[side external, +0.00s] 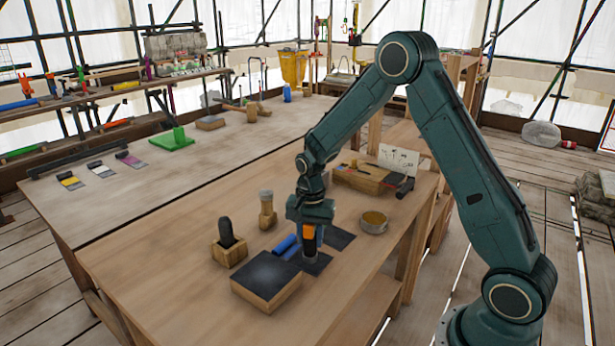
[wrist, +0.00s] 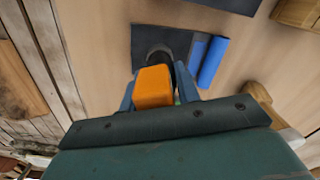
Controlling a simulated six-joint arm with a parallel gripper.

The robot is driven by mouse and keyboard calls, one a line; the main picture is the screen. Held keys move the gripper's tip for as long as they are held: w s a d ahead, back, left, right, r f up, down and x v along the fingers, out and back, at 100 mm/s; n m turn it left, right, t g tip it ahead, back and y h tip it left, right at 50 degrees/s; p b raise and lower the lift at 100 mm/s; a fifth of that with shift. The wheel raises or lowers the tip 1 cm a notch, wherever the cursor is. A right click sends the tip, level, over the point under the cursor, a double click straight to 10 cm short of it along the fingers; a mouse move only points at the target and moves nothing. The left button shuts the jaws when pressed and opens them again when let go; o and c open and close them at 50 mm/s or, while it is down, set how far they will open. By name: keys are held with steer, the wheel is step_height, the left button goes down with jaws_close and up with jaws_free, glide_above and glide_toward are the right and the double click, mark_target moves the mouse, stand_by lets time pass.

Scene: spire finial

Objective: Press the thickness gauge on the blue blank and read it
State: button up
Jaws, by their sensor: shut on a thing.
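My gripper (side external: 309,236) is low over the front of the near bench, pointing down. Its fingers, also in the wrist view (wrist: 158,90), are shut on the thickness gauge, which has an orange body (wrist: 154,87) and a dark grey lower end (side external: 309,253). That end is at a dark square sheet (side external: 318,266); I cannot tell whether it touches. Blue pieces (side external: 286,245) lie just left of the gauge; in the wrist view a blue roll (wrist: 212,62) lies right of it. I cannot tell whether these are the blank. No gauge reading shows.
A dark-topped wooden block (side external: 266,278) stands in front left. A wooden holder with a black tool (side external: 228,246) and a wooden-handled tool (side external: 267,210) stand further left. Another dark sheet (side external: 338,237) and a round tin (side external: 374,222) are right.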

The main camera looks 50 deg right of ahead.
steer(key=shift+r, duration=2.5)
steer(key=shift+f, duration=0.2)
steer(key=shift+f, duration=2.1)
steer(key=o, duration=1.1)
steer(key=shift+o, duration=0.2)
